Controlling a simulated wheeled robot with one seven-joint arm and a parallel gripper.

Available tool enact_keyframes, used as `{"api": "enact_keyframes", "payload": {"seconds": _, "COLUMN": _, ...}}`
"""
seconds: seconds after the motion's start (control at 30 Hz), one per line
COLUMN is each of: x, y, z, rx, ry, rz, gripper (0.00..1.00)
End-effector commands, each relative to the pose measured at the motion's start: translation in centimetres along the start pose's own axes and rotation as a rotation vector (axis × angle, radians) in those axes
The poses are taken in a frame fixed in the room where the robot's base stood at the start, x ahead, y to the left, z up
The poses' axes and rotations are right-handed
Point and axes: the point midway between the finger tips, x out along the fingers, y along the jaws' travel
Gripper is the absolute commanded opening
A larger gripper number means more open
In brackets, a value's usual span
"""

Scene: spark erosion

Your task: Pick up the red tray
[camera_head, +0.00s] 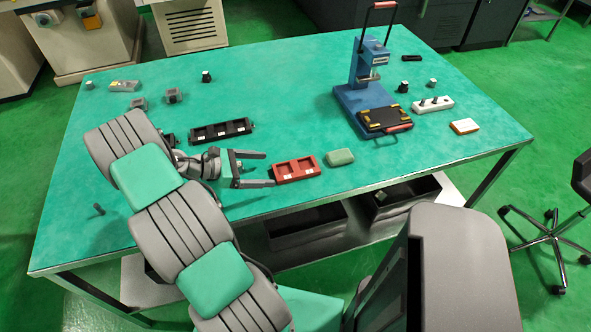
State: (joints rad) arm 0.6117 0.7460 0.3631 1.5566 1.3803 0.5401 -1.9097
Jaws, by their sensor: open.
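The red tray (297,179) lies on the green table near its front edge. It is a small block with two recessed compartments. My gripper (269,169) is open just to the left of the tray. Its two fingers point right, the front finger ending close to the tray's left end and the back finger reaching toward its back left corner. Nothing shows between the fingers. I cannot tell whether a finger touches the tray, or how high the gripper is above the table.
A grey-green block (340,157) sits just right of the tray. A black tray (221,131) lies behind my gripper. A blue press (369,80) stands at the back right, with a white block (433,104) beside it. The table (270,75) is clear at the back middle.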

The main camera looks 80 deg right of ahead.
Motion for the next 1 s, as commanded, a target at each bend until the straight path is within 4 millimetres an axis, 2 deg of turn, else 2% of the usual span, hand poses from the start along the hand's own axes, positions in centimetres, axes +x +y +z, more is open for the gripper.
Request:
{"api": "enact_keyframes", "payload": {"seconds": 0.43, "x": 6.8, "y": 0.1, "z": -0.2, "rx": 0.0, "ry": 0.002, "rz": 0.0, "gripper": 0.91}}
{"api": "enact_keyframes", "payload": {"seconds": 0.67, "x": 7.0, "y": 0.2, "z": -0.3, "rx": 0.001, "ry": 0.003, "rz": 0.002, "gripper": 0.91}}
{"api": "enact_keyframes", "payload": {"seconds": 1.0, "x": 7.0, "y": 0.2, "z": -0.3, "rx": 0.001, "ry": 0.003, "rz": 0.002, "gripper": 0.64}}
